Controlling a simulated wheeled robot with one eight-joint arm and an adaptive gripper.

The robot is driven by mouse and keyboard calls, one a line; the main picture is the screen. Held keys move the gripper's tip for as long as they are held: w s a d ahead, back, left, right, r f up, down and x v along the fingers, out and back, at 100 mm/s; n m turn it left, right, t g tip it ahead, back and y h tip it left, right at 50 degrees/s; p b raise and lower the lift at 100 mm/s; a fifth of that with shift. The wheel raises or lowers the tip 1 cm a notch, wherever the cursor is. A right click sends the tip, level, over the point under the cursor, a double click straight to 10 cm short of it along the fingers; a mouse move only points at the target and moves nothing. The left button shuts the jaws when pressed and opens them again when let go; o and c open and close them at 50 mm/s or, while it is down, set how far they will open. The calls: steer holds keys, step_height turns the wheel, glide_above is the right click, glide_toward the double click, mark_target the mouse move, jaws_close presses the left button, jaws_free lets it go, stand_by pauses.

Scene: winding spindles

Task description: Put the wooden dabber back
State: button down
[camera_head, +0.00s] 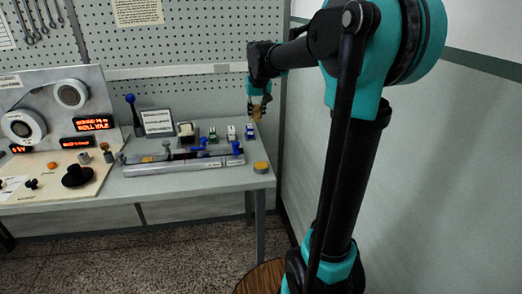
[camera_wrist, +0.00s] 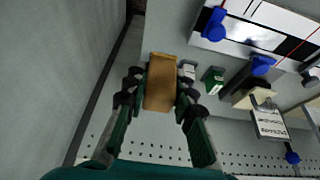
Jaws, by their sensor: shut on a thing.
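The wooden dabber (camera_wrist: 160,82) is a light brown block held between the two fingers of my gripper (camera_wrist: 158,88) in the wrist view. The fingers touch its two long sides. In the head view, my gripper (camera_head: 257,107) is above the right back part of the bench, and the brown dabber (camera_head: 257,113) shows small between the fingers. The dabber is apart from the bench top. Its underside is hidden.
The bench (camera_head: 210,184) carries a low rail with blue handles (camera_head: 235,148), several small coloured blocks (camera_head: 213,135), a white sign (camera_head: 158,122) and a yellow-topped round piece (camera_head: 261,167) at its right front corner. Pegboard stands behind; a wall (camera_head: 430,180) is on the right.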

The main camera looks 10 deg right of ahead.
mark_target(256, 153)
step_height(256, 153, down, 16)
steer(key=shift+a+r, duration=0.1)
stand_by(0.4)
steer(key=c, duration=1.3)
jaws_free()
steer(key=s+v, duration=0.1)
steer(key=v, duration=1.1)
steer(key=s+d+f, duration=0.1)
steer(key=s+f, duration=0.5)
steer(key=s, duration=0.2)
steer(key=s+d+f, duration=0.1)
steer(key=s+f, duration=0.5)
steer(key=s, duration=0.2)
steer(key=s+d+f, duration=0.2)
steer(key=s+f, duration=0.3)
steer(key=s, duration=0.3)
steer(key=shift+s+f, duration=0.35)
steer(key=shift+f, duration=0.05)
steer(key=shift+d, duration=0.1)
